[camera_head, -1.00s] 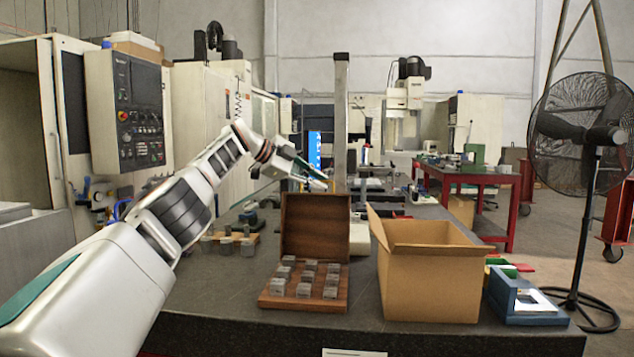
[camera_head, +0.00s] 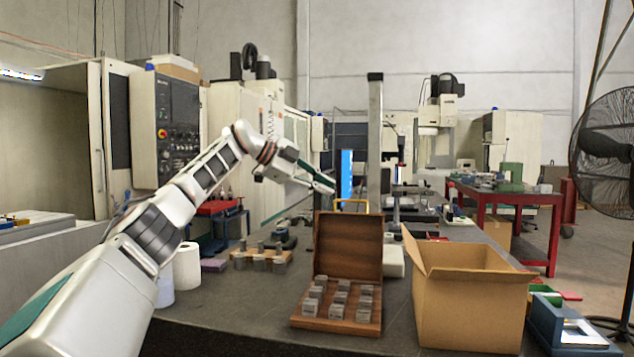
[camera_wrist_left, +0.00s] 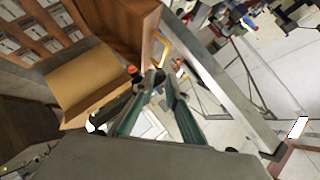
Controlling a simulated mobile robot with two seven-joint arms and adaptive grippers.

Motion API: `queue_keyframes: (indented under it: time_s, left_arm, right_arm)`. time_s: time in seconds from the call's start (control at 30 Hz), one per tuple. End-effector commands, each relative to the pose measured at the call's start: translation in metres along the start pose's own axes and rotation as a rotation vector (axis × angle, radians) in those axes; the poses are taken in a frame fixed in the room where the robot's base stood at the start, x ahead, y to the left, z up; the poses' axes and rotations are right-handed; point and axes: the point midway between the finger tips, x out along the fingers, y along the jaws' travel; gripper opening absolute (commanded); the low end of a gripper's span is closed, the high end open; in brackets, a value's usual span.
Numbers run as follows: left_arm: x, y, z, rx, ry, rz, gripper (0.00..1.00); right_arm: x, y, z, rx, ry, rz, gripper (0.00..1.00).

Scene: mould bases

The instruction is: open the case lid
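The wooden case (camera_head: 337,326) stands on the dark table with its tray of grey metal blocks showing. Its brown lid (camera_head: 348,246) stands raised, roughly upright, at the tray's back edge. A yellow handle (camera_head: 351,203) shows just above the lid's top edge, and also in the left wrist view (camera_wrist_left: 167,47). My left gripper (camera_head: 331,187) is above and a little left of the lid's top, apart from it. In the left wrist view its teal fingers (camera_wrist_left: 166,77) show a gap with nothing held between them. My right gripper is not in view.
An open cardboard box (camera_head: 465,305) stands just right of the case. A blue fixture (camera_head: 562,325) is further right. Several small metal parts on a wooden holder (camera_head: 262,258) stand left of the case. A tall grey column (camera_head: 375,150) rises behind the lid.

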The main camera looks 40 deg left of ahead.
Motion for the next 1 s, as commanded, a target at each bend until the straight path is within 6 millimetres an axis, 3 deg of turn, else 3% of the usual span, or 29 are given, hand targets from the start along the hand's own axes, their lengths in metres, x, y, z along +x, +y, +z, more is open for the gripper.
queue_keyframes:
  time_s: [0.23, 0.87, 1.0]
  left_arm:
    - [-0.023, 0.0, 0.0, 0.0, 0.0, 0.001, 0.13]
    - [-0.025, 0.0, -0.001, 0.001, 0.001, 0.0, 0.13]
    - [-0.051, -0.018, -0.018, 0.011, 0.012, -0.028, 0.13]
  right_arm:
    - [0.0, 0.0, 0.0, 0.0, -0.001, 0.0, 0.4]
    - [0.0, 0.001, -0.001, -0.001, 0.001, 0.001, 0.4]
    - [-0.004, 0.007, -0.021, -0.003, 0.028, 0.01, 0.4]
